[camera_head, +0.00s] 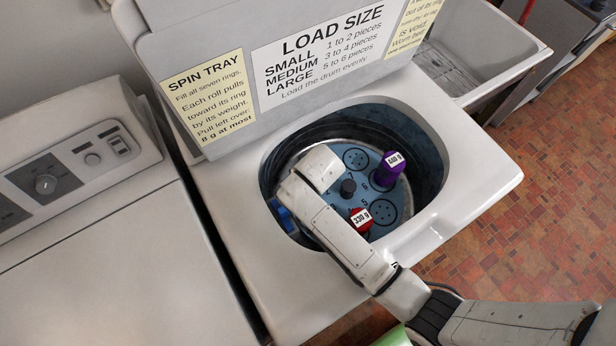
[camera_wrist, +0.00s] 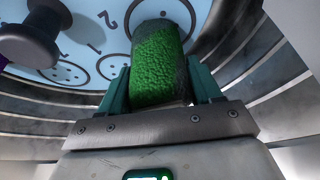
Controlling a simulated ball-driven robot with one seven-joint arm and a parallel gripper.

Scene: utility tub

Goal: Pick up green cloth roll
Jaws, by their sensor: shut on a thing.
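The green cloth roll (camera_wrist: 163,58) stands between the two teal fingers of my gripper (camera_wrist: 160,82) in the wrist view. It has a bumpy green surface with darker grey-green parts at the side and top. My gripper is shut on it, with one finger along each side. The blue numbered disc lies behind the roll; I cannot tell whether the roll still touches it. In the head view my arm reaches into the washer drum and hides both the roll and the fingers.
In the head view, a purple roll (camera_head: 383,173) marked 440 g and a red roll (camera_head: 361,220) marked 330 g stand on the blue disc (camera_head: 350,196). A blue object (camera_head: 285,218) is at the drum's left. The drum wall surrounds my gripper.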

